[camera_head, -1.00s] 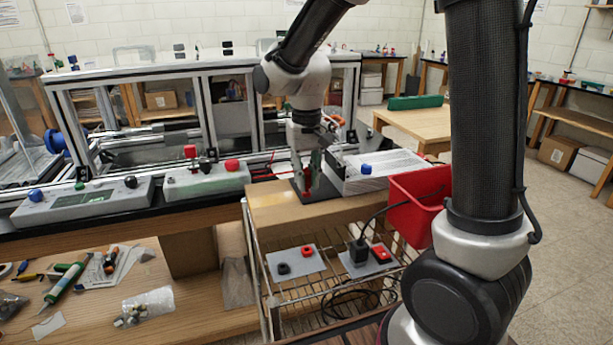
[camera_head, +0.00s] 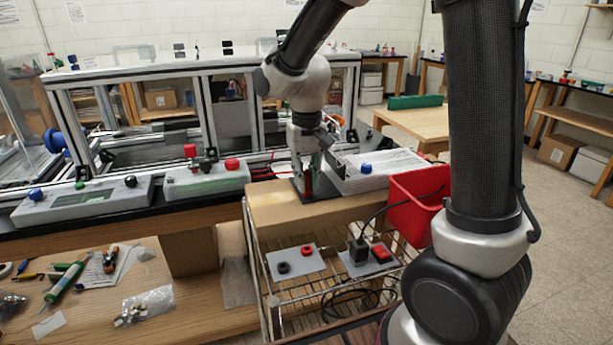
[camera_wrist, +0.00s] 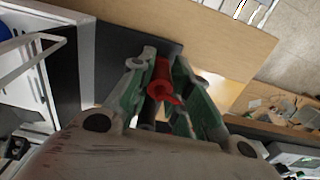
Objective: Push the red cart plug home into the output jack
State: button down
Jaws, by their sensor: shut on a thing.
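My gripper (camera_wrist: 162,63) is shut on the red plug (camera_wrist: 161,82), with its greenish fingers on either side of it in the wrist view. In the head view, my gripper (camera_head: 309,181) is low over the dark plate (camera_head: 325,198) at the cart's top, and only a sliver of red shows between the fingers. In the wrist view, the plug's far end meets the dark plate's area. The output jack cannot be made out there, and I cannot tell how far in the plug sits.
A grey box with a blue knob (camera_head: 366,169) stands just right of my gripper, with a red bin (camera_head: 419,204) beyond. A control box with red buttons (camera_head: 206,180) is at left. The lower rack holds grey plates (camera_head: 297,262) with black and red fittings. The wooden cart top's front (camera_head: 280,207) is clear.

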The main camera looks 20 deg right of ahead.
jog(key=shift+f, duration=0.1)
jog(key=c, duration=1.3)
grip_release()
jog(key=shift+o, duration=0.2)
notch_tip(320, 180, up, 12)
jog(key=shift+s, duration=0.1)
